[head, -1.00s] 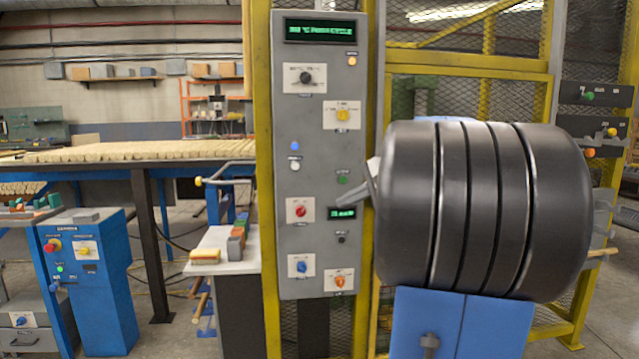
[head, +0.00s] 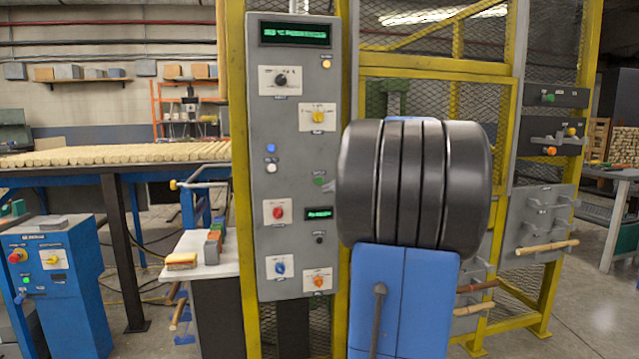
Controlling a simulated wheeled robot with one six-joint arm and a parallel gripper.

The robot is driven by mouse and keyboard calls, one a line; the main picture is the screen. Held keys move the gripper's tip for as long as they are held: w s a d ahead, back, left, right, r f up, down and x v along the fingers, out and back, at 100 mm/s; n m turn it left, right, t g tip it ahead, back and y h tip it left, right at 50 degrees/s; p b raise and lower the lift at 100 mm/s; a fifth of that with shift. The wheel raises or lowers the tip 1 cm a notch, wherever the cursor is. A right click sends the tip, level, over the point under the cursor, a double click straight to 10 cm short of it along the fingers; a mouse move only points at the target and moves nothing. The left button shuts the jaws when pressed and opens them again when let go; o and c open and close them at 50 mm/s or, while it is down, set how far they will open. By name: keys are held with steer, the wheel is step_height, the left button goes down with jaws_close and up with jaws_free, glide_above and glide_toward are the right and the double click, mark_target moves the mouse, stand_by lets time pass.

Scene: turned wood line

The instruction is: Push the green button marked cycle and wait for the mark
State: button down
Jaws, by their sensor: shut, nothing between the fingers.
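The grey control panel (head: 262,200) stands upright in the middle of the head view. The green button (head: 319,181) is on its right side, with a small label above it too small to read. My gripper (head: 329,187) shows only as a small grey tip just right of and below the green button; my dark arm link hides the rest. It is shut and empty. I cannot tell whether the tip touches the button. A top display (head: 294,33) shows green text, and a small display (head: 319,213) below the button is also lit; neither reads clearly.
The panel also carries a red knob (head: 278,212), a yellow knob (head: 318,117), a blue knob (head: 280,268) and an orange knob (head: 319,282). A yellow mesh fence (head: 437,75) stands behind. A white side table (head: 212,262) with small blocks is at the left.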

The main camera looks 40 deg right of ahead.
steer(key=shift+w+d, duration=0.65)
steer(key=shift+w, duration=0.45)
steer(key=shift+w+d, duration=0.7)
steer(key=shift+w, duration=0.4)
steer(key=shift+w+d, duration=0.65)
steer(key=shift+w, duration=0.45)
steer(key=shift+w+d, duration=0.2)
steer(key=shift+w, duration=0.15)
steer(key=shift+w+d, duration=0.2)
steer(key=shift+w, duration=0.1)
stand_by(0.4)
stand_by(0.3)
steer(key=shift+s+a, duration=0.45)
steer(key=shift+s, duration=0.25)
steer(key=s+a, duration=0.1)
steer(key=s, duration=0.1)
steer(key=s+a, duration=0.1)
steer(key=s, duration=0.1)
steer(key=shift+s+a, duration=0.1)
steer(key=shift+a, duration=0.2)
